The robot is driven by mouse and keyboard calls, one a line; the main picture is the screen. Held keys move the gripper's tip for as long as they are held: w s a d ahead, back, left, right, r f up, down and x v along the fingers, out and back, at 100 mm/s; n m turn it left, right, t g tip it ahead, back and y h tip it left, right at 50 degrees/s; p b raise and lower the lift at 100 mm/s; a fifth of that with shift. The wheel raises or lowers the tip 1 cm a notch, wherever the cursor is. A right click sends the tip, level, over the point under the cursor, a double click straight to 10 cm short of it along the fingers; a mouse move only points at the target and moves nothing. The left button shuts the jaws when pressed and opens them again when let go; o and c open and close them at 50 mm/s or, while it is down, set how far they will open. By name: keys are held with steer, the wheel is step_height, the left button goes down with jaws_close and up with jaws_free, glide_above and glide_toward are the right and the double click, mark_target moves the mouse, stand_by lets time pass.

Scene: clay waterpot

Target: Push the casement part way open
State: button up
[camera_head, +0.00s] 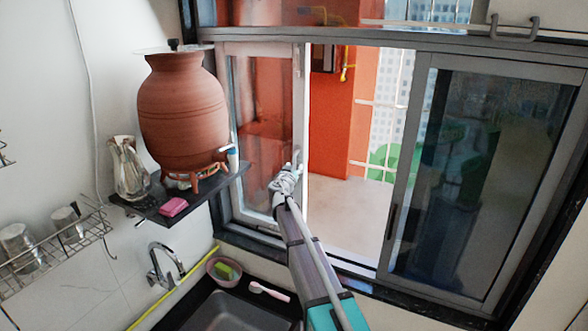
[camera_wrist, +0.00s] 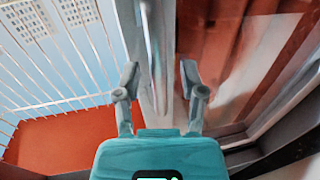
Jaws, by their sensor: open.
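The casement (camera_head: 298,110) is the white-framed glass leaf at the left of the window, with orange showing through its pane. Its free edge stands beside an open gap to the outside. My gripper (camera_head: 285,182) is at the lower part of that edge, near a small pale handle (camera_head: 297,158). In the wrist view my gripper (camera_wrist: 160,78) has its two fingers spread apart, with the casement's upright edge (camera_wrist: 158,55) showing between and beyond them. Its glass pane (camera_wrist: 245,60) shows to the right. I cannot tell whether the fingers touch the frame.
A dark sliding pane (camera_head: 480,180) closes the right side. A clay waterpot (camera_head: 182,112) stands on a black shelf (camera_head: 150,212) left of the casement, with a pink sponge (camera_head: 173,207). A faucet (camera_head: 160,265) and sink (camera_head: 235,312) lie below. Outside bars (camera_wrist: 60,65) show beyond the gap.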

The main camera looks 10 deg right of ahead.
jaws_close()
stand_by(0.3)
stand_by(0.3)
